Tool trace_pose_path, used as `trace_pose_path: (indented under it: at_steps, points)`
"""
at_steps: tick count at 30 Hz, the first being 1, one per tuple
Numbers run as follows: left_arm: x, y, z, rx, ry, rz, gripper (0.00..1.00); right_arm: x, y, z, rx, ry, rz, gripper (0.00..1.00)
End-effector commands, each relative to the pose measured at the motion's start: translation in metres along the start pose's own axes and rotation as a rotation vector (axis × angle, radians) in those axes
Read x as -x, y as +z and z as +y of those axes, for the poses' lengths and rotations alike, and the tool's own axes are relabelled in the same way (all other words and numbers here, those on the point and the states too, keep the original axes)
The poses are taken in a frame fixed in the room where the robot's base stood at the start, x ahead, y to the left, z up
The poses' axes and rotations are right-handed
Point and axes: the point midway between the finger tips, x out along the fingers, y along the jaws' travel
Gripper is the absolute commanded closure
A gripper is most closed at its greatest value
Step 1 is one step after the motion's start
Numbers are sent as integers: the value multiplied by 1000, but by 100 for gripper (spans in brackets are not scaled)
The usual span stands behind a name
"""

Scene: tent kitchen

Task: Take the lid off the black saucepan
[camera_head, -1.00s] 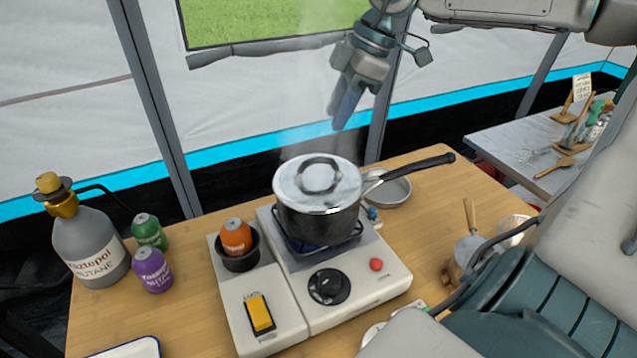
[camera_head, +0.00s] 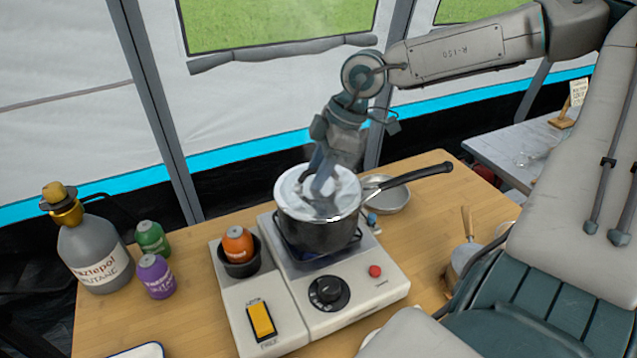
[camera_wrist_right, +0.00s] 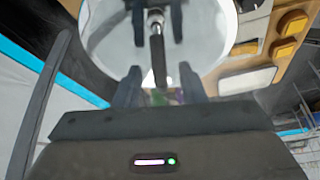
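The black saucepan (camera_head: 312,236) stands on the burner of the stove, its long black handle pointing to the right. Its shiny metal lid (camera_head: 346,192) sits on top. My right gripper (camera_head: 322,186) comes down from above with its fingertips at the lid and hides much of its handle. In the right wrist view, the right gripper (camera_wrist_right: 158,88) is open. The dark lid handle (camera_wrist_right: 157,50) lies in line with the gap between the fingers. The lid (camera_wrist_right: 215,40) mirrors the fingers. Whether the fingers touch it is unclear. My left gripper is out of view.
The pale stove (camera_head: 355,290) carries an orange canister (camera_head: 238,244) in a dark cup. A butane bottle (camera_head: 95,255) and green and purple canisters stand at the left. A metal pan (camera_head: 390,196) lies behind the saucepan.

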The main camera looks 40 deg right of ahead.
Motion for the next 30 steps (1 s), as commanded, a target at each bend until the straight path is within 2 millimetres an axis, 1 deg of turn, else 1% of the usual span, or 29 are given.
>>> trace_pose_path:
  at_steps: [3, 10, 11, 12, 16, 17, 30]
  points:
    - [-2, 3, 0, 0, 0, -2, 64, -5, 0, 0, 1, -1, -1, 63]
    - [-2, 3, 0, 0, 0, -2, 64, -6, 0, 0, 1, 0, 0, 63]
    - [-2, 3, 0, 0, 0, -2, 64, -6, 0, 0, 1, 0, 0, 65]
    - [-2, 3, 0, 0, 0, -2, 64, -6, 0, 0, 1, 0, 0, 73]
    - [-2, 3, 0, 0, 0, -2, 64, -6, 0, 0, 1, 0, 0, 98]
    - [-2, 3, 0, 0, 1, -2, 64, -6, 0, 0, 1, 0, 0, 100]
    - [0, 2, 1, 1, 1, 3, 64, -2, 0, 2, 0, 1, 1, 100]
